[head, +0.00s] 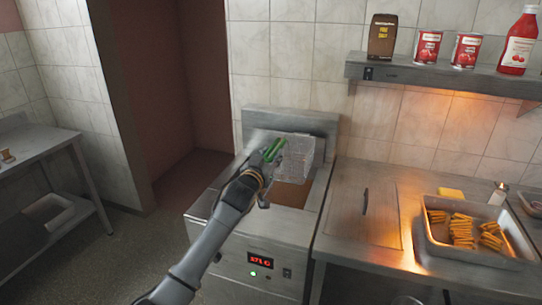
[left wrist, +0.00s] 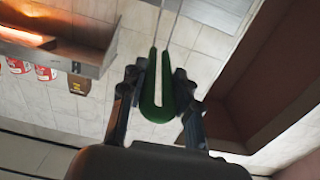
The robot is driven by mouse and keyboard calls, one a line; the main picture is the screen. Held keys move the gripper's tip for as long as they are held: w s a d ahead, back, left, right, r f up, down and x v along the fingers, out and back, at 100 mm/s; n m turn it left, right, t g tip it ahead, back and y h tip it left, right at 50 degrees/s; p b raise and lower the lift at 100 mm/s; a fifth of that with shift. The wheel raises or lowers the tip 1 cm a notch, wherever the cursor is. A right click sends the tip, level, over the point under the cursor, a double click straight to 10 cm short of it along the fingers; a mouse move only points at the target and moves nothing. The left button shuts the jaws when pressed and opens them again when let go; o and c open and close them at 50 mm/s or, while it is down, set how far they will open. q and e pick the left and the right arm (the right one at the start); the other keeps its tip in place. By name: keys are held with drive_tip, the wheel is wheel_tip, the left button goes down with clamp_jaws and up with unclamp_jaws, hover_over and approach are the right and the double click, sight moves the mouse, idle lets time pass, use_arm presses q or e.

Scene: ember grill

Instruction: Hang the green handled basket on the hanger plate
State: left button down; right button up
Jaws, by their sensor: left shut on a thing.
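My left gripper (head: 268,168) is shut on the green handle (head: 273,149) of the wire basket (head: 297,158). The basket's pale mesh body is above the fryer well, near the back; whether it touches anything there I cannot tell. In the left wrist view, the green handle loop (left wrist: 160,108) lies between the two fingers (left wrist: 160,92), with thin metal rods running up from it. The hanger plate seems to be the grey metal panel (head: 318,122) upright behind the fryer; the basket covers part of it. My right gripper is not in view.
The fryer (head: 258,232) has brown oil (head: 292,194) in its well and a lit red display. To its right are a counter (head: 350,212) and a tray (head: 478,255) of fries. A wall shelf (head: 420,74) holds cans and bottles. A side table (head: 35,145) stands left.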

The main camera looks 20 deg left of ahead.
use_arm(q)
drive_tip(key=shift+f+b, duration=0.3)
drive_tip(key=shift+f, duration=0.05)
drive_tip(key=c, duration=0.9)
unclamp_jaws()
drive_tip(key=s, duration=1.2)
wheel_tip(320, 180, down, 26)
drive_tip(key=s+a+r+g, duration=0.1)
drive_tip(key=s+a+g, duration=0.15)
drive_tip(key=g, duration=0.25)
drive_tip(key=s+f+m+g+y, duration=0.1)
drive_tip(key=s+f+g, duration=0.2)
drive_tip(key=s+f, duration=1.1)
drive_tip(key=s+f+g, duration=0.3)
drive_tip(key=s+f, duration=0.6)
drive_tip(key=f, duration=0.8)
drive_tip(key=s+d+f+g, duration=0.1)
drive_tip(key=s+f+g, duration=0.2)
drive_tip(key=s, duration=1.3)
drive_tip(key=s+f+m+g+b, duration=0.1)
drive_tip(key=s+f+g, duration=0.1)
drive_tip(key=s+f, duration=0.8)
drive_tip(key=s, duration=0.7)
drive_tip(key=shift+d+f+g, duration=0.2)
drive_tip(key=shift+d+g, duration=0.15)
drive_tip(key=shift+g, duration=0.05)
